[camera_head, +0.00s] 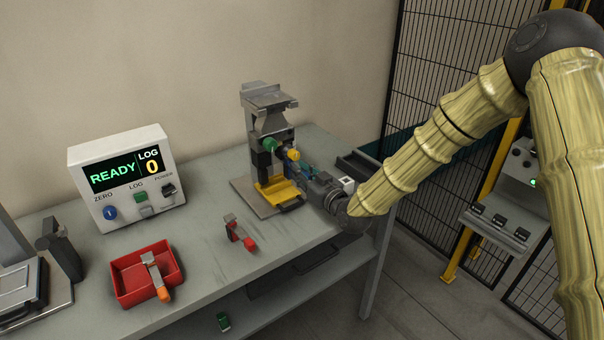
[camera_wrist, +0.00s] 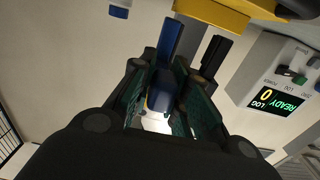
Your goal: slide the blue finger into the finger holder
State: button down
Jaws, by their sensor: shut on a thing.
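My gripper (camera_head: 305,177) reaches in from the right to the front of the clamp stand (camera_head: 265,115) on the bench. In the wrist view my gripper (camera_wrist: 172,80) is shut on the blue finger (camera_wrist: 171,38), whose blue bar extends beyond the green pads. In the head view the held finger is mostly hidden by the gripper. The stand has a green part (camera_head: 268,145), a yellow part (camera_head: 293,154) and a yellow base (camera_head: 283,191). In the wrist view a dark bar (camera_wrist: 215,52) lies beside the blue finger. I cannot tell whether the finger touches or enters the holder.
The display box (camera_head: 122,175) reads READY, LOG 0. Bare bench (camera_head: 200,235) lies left of the stand.

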jog(key=shift+b+x, duration=0.45)
jog(key=shift+x, duration=0.75)
dwell(1.1)
jog(key=c, duration=1.3)
grip_release()
jog(key=shift+s, duration=0.1)
